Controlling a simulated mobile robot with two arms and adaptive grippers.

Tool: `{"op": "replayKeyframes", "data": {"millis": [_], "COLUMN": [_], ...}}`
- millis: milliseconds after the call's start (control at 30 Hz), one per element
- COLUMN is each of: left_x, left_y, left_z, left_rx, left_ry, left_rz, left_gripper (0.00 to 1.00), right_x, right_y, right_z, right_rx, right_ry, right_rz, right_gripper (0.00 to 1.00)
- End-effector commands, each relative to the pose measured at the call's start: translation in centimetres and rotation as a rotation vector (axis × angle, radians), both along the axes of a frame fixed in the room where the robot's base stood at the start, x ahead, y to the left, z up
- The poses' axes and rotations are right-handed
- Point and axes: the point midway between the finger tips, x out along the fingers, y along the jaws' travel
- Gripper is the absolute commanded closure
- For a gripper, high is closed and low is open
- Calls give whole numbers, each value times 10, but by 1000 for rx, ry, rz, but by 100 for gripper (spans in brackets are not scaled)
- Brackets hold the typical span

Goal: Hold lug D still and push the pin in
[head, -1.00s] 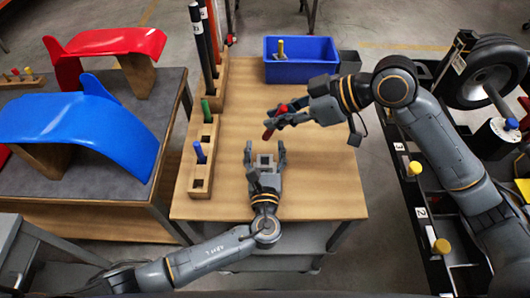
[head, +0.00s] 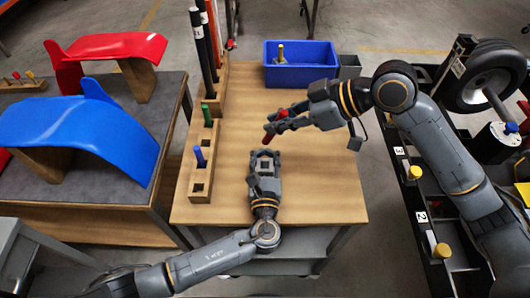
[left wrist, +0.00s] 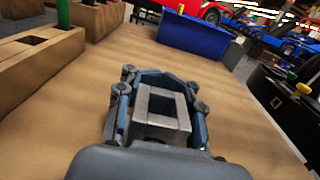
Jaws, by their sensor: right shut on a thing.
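Lug D (head: 265,172) is a grey block with a square opening, low over the wooden bench. It also shows in the left wrist view (left wrist: 163,104). My left gripper (head: 265,155) has its fingers closed in on both sides of the lug; in the left wrist view the fingers (left wrist: 165,85) lie close along its sides. My right gripper (head: 277,127) is shut on the red pin (head: 269,139), held tilted above and beyond the lug, apart from it. Part of the pin is hidden by the fingers.
A wooden rack (head: 201,178) with a green and a blue pin stands left on the bench (head: 320,205). A blue bin (head: 301,73) stands at the back edge, a small dark box (head: 349,66) beside it. Bench wood right of the lug is clear.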

Motion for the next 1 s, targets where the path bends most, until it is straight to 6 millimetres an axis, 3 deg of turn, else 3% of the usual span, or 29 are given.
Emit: {"op": "replayKeyframes", "data": {"millis": [567,800,1000], "left_x": [0,0,0], "left_y": [0,0,0], "left_z": [0,0,-1], "left_rx": [1,1,1], "left_ry": [1,1,1], "left_rz": [0,0,0], "left_gripper": [100,100,100], "right_x": [1,6,8], "right_y": [2,24,29], "right_z": [-2,-39,-54], "right_rx": [-11,-222,-335], "right_ry": [5,66,89], "right_rz": [2,10,1], "right_gripper": [100,100,100]}}
